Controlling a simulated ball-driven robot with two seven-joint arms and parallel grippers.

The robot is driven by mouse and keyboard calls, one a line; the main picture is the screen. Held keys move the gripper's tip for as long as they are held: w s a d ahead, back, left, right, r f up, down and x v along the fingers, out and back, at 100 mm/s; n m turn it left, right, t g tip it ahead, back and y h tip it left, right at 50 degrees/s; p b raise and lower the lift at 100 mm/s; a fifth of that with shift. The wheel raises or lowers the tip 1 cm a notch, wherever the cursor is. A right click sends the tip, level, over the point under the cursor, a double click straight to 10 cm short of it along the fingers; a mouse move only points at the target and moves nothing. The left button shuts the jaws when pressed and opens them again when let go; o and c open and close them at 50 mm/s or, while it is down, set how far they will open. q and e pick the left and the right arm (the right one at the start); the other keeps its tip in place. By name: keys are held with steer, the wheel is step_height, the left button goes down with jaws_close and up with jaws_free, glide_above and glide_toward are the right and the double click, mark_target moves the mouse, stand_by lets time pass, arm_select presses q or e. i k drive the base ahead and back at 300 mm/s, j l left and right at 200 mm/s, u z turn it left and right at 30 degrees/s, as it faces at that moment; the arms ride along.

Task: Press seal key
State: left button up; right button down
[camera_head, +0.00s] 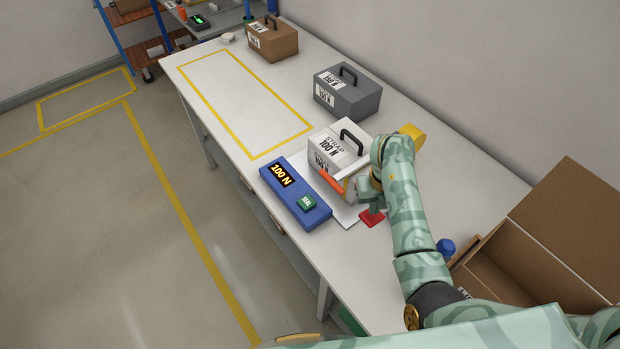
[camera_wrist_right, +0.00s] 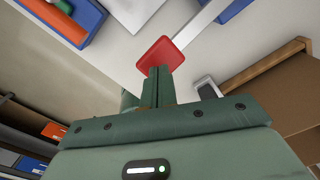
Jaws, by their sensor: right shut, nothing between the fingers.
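A blue console (camera_head: 291,198) lies on the bench, with a display (camera_head: 281,175) reading "100 N" and a green key (camera_head: 307,203) whose small label looks like "SEAL". The console also shows at the upper left of the right wrist view (camera_wrist_right: 88,20). My right gripper (camera_head: 371,207) is shut and empty, to the right of the console and apart from the green key. Its fingertips (camera_wrist_right: 158,70) point at a red square pad (camera_wrist_right: 160,56); I cannot tell whether they touch it. The pad shows under the gripper in the head view (camera_head: 372,218). My left gripper is out of view.
A white box (camera_head: 337,147) marked "STRAP 100 N" stands behind the console, with an orange lever (camera_head: 332,182) near it. A grey box (camera_head: 348,92) and a brown box (camera_head: 272,40) stand farther back. An open carton (camera_head: 535,245) is at right. The yellow-outlined bench area (camera_head: 240,100) is clear.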

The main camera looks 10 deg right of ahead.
mark_target(306, 203)
steer(key=k+j, duration=0.65)
steer(key=k, duration=0.25)
